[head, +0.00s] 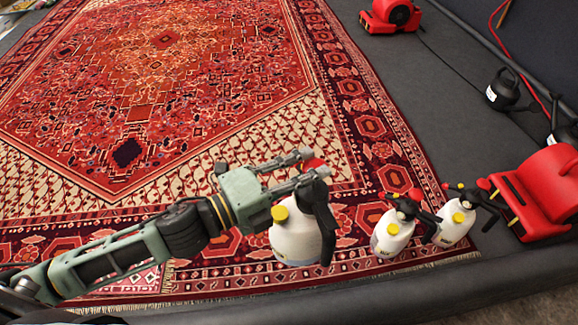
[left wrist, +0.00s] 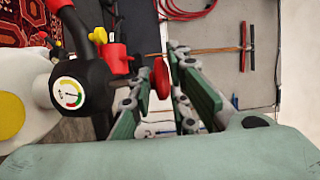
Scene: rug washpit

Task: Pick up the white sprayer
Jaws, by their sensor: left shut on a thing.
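A white sprayer (head: 295,240) with a black pump head and a yellow cap is at the lower middle of the head view, upright over the rug's border. My left gripper (head: 306,168) is at its top, shut on it at the red knob. In the left wrist view the knob (left wrist: 160,78) sits between the fingers of the left gripper (left wrist: 165,85), beside a round gauge and part of the white body. Whether the sprayer's base touches the rug cannot be told. My right gripper is not in view.
Two similar white sprayers (head: 392,232) (head: 456,222) stand to the right, near the rug's edge. A red blower (head: 545,190) is beyond them, and another (head: 390,15) is at the back. A black container (head: 503,92) stands at right. The patterned rug (head: 150,90) is otherwise clear.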

